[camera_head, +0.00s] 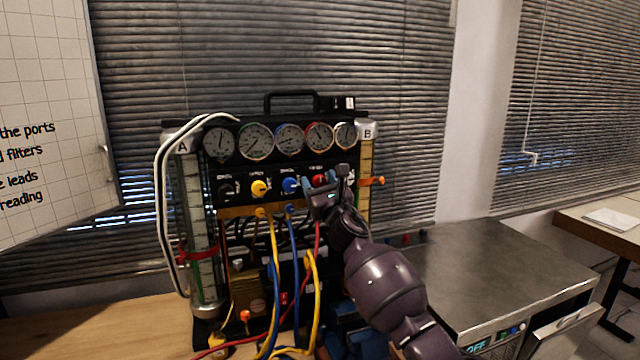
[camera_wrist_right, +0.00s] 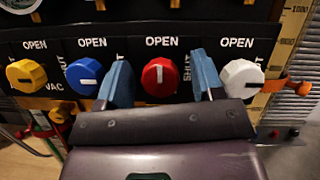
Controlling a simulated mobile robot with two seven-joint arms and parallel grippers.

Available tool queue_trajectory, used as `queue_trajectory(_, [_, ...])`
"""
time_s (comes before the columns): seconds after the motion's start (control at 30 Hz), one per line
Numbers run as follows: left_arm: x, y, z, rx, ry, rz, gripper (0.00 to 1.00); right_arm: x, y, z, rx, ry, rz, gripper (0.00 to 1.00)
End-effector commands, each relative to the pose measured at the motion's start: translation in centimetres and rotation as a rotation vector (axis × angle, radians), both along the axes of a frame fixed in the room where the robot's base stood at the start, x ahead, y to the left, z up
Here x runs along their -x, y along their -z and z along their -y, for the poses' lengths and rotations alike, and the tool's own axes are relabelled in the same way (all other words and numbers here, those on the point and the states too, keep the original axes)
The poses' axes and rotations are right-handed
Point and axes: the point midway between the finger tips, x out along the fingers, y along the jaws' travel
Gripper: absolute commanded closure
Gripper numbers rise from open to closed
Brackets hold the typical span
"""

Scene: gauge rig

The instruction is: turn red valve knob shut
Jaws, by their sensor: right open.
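The red valve knob (camera_wrist_right: 159,77) sits on the black panel of the gauge rig, under an "OPEN" label, with its white mark pointing up toward that label. It also shows in the head view (camera_head: 319,181), partly beside my gripper. My right gripper (camera_wrist_right: 162,82) is open, its two blue fingers standing left and right of the red knob with visible gaps on both sides. In the head view my right gripper (camera_head: 326,186) is in front of the panel's right part. Whether the fingertips reach the knob's depth is unclear. My left gripper is out of view.
The blue knob (camera_wrist_right: 84,79) is close to the left finger and the white knob (camera_wrist_right: 243,78) close to the right one. A yellow knob (camera_wrist_right: 26,75) is further left. Hoses (camera_head: 293,265) hang below the panel.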

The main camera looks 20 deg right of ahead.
Motion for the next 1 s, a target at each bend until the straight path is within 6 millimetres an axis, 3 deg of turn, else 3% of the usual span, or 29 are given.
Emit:
queue_trajectory(0.03, [0.0, 0.0, 0.0, 0.0, 0.0, 0.0, 0.51, 0.0, 0.0, 0.0, 0.0, 0.0, 0.0, 0.4])
queue_trajectory(0.3, [0.0, 0.0, 0.0, -0.001, 0.001, 0.0, 0.51, 0.0, 0.0, 0.0, 0.0, 0.0, 0.0, 0.82])
queue_trajectory(0.37, [0.0, 0.0, 0.0, -0.001, 0.001, 0.0, 0.51, 0.0, 0.0, 0.0, 0.0, 0.0, 0.0, 0.88])
queue_trajectory(0.67, [0.0, 0.4, -0.1, -0.002, 0.001, -0.001, 0.51, 0.0, 0.1, 0.0, -0.043, 0.0, -0.001, 0.88])
queue_trajectory(1.0, [0.0, 1.9, 0.0, -0.002, 0.002, -0.004, 0.51, 0.0, 0.2, -0.1, -0.272, 0.0, -0.008, 0.88])
